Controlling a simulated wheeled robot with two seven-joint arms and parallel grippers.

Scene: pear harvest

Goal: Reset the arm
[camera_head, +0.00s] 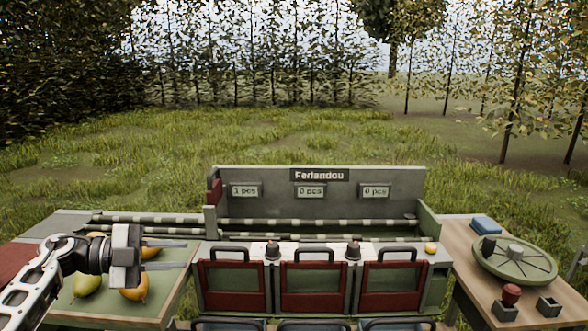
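My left arm comes in from the left. Its gripper (184,255) is held over the left table, pointing right, with its two fingers apart and nothing between them. Below and around it are pears on a green mat (178,290): a green-yellow pear (88,287), an orange-yellow pear (134,291), and another yellow pear (150,251) partly hidden behind the gripper. A further yellow fruit (97,235) shows behind my arm. My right arm and gripper are not in view.
A grey-green sorting machine (318,205) stands in the middle, its displays reading 1, 0 and 0 pcs, above three red-fronted bays (313,287). A small yellow object (431,248) sits at its right end. The right table holds a round green dial (515,265), a blue block (486,225) and a red-topped stamp (511,294).

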